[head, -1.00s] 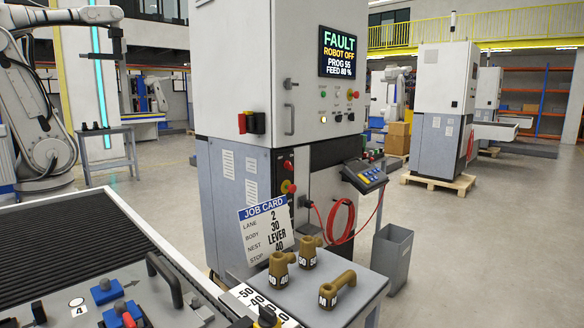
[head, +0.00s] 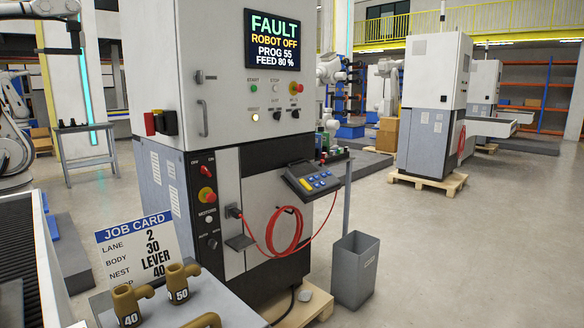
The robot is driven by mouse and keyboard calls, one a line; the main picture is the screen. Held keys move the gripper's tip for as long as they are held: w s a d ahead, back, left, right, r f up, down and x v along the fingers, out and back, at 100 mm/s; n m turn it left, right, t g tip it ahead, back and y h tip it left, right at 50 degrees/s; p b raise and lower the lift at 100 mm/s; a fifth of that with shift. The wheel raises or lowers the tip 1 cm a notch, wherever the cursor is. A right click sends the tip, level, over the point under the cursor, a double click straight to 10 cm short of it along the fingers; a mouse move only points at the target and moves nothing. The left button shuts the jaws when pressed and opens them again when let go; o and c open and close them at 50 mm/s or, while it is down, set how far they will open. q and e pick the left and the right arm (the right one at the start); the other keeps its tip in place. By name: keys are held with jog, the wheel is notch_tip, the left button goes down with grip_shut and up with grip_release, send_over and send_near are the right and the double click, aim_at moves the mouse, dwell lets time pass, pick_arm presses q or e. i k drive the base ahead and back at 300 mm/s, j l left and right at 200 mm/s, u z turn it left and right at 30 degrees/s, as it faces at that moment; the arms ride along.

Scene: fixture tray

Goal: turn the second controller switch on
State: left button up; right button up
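The controller cabinet (head: 224,60) stands in the middle of the head view. Its screen (head: 275,40) reads FAULT, ROBOT OFF, PROG 55, FEED 80 %. A narrow dark control strip (head: 207,228) on the lower front carries a red switch (head: 201,170) at the top, a red mushroom button (head: 207,195) on yellow, and small dark controls below. The switch position is too small to tell. The upper panel has several small buttons, a lit lamp (head: 255,117), dark knobs and another red button (head: 296,88). Neither of my grippers is in view.
A job card (head: 140,245) and brass-coloured levers marked 40 and 50 (head: 180,280) stand on a grey surface at the front left. A pendant (head: 312,180) with a red cable (head: 272,240) sits on the cabinet's front. A grey bin (head: 355,270) stands right of it. Floor further right is clear.

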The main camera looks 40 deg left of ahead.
aim_at(203, 170)
jog(key=i+l, duration=0.15)
jog(key=i, duration=0.5)
jog(key=i+l, duration=0.15)
jog(key=i, duration=0.55)
jog(key=i+j+u, duration=0.1)
jog(key=i+u, duration=0.2)
jog(key=u, duration=0.15)
jog(key=i+u, duration=0.6)
jog(key=u, duration=0.25)
jog(key=i+l+u, duration=0.2)
jog(key=u, duration=0.25)
jog(key=i+l+u, duration=0.4)
jog(key=k+j, duration=0.1)
